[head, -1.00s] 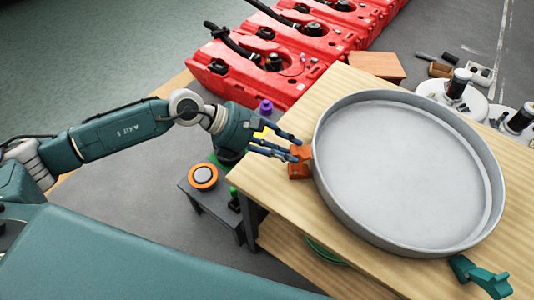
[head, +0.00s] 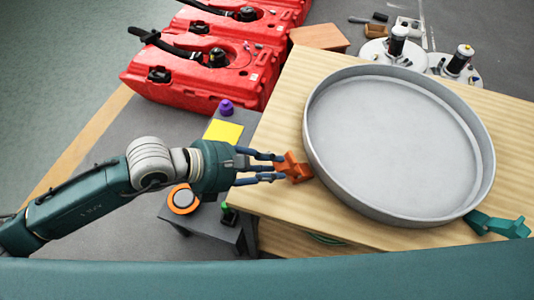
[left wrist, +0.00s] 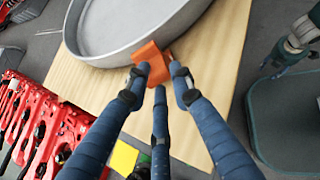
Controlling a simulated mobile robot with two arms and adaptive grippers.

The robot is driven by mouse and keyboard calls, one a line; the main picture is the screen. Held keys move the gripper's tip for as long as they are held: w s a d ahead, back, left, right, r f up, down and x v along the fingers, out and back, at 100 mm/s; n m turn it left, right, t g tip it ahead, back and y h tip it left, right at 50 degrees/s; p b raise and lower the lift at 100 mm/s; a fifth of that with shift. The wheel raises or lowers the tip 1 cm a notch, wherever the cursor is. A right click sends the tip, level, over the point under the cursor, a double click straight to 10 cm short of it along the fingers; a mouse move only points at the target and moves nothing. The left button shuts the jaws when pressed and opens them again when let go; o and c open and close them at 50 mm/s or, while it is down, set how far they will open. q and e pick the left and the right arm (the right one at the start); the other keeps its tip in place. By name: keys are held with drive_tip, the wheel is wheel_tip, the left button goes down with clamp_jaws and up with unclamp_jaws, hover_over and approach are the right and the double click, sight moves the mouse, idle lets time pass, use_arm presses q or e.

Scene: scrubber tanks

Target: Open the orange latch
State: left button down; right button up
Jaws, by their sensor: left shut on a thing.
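The orange latch (head: 294,168) sits on the wooden table against the left outer side of the large round grey pan (head: 308,135). My left gripper (head: 277,168) comes in from the left and is shut on the orange latch. In the left wrist view the blue fingers of my left gripper (left wrist: 160,82) close around the orange latch (left wrist: 152,56) beside the pan wall (left wrist: 115,60). Part of the latch is hidden by the fingers.
A low grey table (head: 205,222) at the left holds an orange-rimmed disc (head: 183,199), a yellow sheet (head: 223,131) and a purple object (head: 226,107). Red tanks (head: 205,65) stand behind. White round bases with cylinders (head: 393,52) stand beyond the wooden table (head: 275,120).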

use_arm(q)
drive_tip(key=shift+s+a+f+y, duration=0.1)
drive_tip(key=shift+a+f+y, duration=0.1)
drive_tip(key=shift+f, duration=0.35)
drive_tip(key=shift+s+a+f+y, duration=0.1)
drive_tip(key=shift+a+f, duration=0.1)
drive_tip(key=shift+f, duration=0.3)
drive_tip(key=c, duration=1.7)
unclamp_jaws()
drive_tip(key=o, duration=0.4)
drive_tip(key=shift+w+d, duration=0.15)
drive_tip(key=shift+c, duration=0.2)
drive_tip(key=shift+w+d, duration=0.1)
drive_tip(key=shift+d, duration=0.05)
use_arm(e)
drive_tip(key=shift+s+a+f, duration=0.15)
drive_tip(key=shift+s+f, duration=0.05)
drive_tip(key=shift+s, duration=0.2)
use_arm(q)
drive_tip(key=shift+a+r, duration=0.15)
drive_tip(key=shift+a, duration=0.05)
drive_tip(key=v, duration=1.2)
drive_tip(key=shift+d+r, duration=0.2)
drive_tip(key=shift+d, duration=0.05)
